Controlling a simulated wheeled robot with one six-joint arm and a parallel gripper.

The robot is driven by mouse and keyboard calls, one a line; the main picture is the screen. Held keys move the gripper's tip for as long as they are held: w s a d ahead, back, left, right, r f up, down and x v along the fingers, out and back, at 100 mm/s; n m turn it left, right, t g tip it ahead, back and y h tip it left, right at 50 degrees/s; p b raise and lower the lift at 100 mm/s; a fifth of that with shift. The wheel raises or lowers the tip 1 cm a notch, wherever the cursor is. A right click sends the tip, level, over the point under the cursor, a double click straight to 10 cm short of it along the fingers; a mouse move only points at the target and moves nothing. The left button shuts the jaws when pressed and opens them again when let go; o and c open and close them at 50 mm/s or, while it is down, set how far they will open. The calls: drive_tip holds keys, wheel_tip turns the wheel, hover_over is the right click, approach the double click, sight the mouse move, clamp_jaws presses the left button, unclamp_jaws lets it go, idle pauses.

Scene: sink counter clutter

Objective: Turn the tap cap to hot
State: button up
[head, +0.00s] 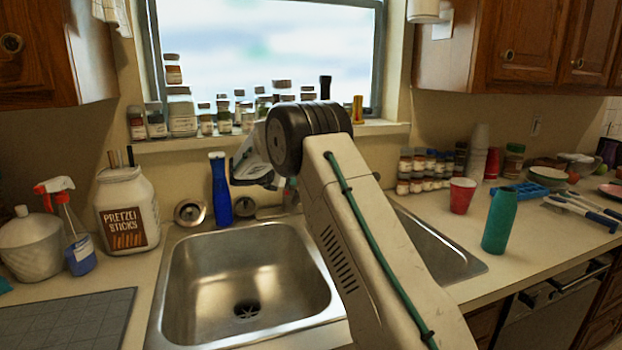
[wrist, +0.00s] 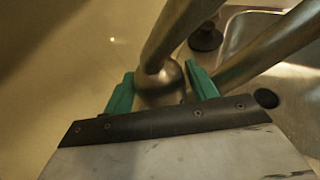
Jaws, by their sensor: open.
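In the wrist view, the metal tap (wrist: 188,22) has a rounded cap (wrist: 165,77) at the base of its tubes. My gripper (wrist: 160,72) has two green fingers, one on each side of this cap, spread apart. I see a gap on the left side; whether the right finger touches the metal I cannot tell. The lower part of the cap is partly hidden by the gripper body. In the head view, my arm reaches over the sink to its back edge, and its dark wrist joint and links hide most of the tap.
The steel sink (head: 180,285) lies below my arm. A blue bottle (head: 220,190) stands close to the left of my gripper at the sink's back. Jars crowd the window sill behind. A red cup (head: 462,196) and a teal bottle (head: 499,220) stand on the right counter.

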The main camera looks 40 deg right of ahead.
drive_tip(key=n+t+y, duration=0.1)
drive_tip(key=n+t, duration=0.2)
drive_tip(key=shift+s+d+t+y, duration=0.1)
drive_tip(key=shift+s+t+y, duration=0.05)
drive_tip(key=shift+t+y, duration=0.25)
drive_tip(key=shift+a+n, duration=0.3)
drive_tip(key=shift+n, duration=0.2)
drive_tip(key=s+a+r+m+g, duration=0.1)
drive_tip(key=s+a+r+m, duration=0.2)
drive_tip(key=s, duration=0.6)
drive_tip(key=s+a+r+m+g+y, duration=0.1)
drive_tip(key=s+a+r+m, duration=0.2)
drive_tip(key=s, duration=0.5)
drive_tip(key=s+a+r+m+g+y, duration=0.1)
drive_tip(key=s+a+r+m, duration=0.2)
drive_tip(key=s+m, duration=0.3)
drive_tip(key=s+r, duration=0.1)
drive_tip(key=s, duration=0.2)
drive_tip(key=shift+s+a+r+g, duration=0.25)
drive_tip(key=shift+s+r+g, duration=0.05)
drive_tip(key=shift+r+g, duration=0.1)
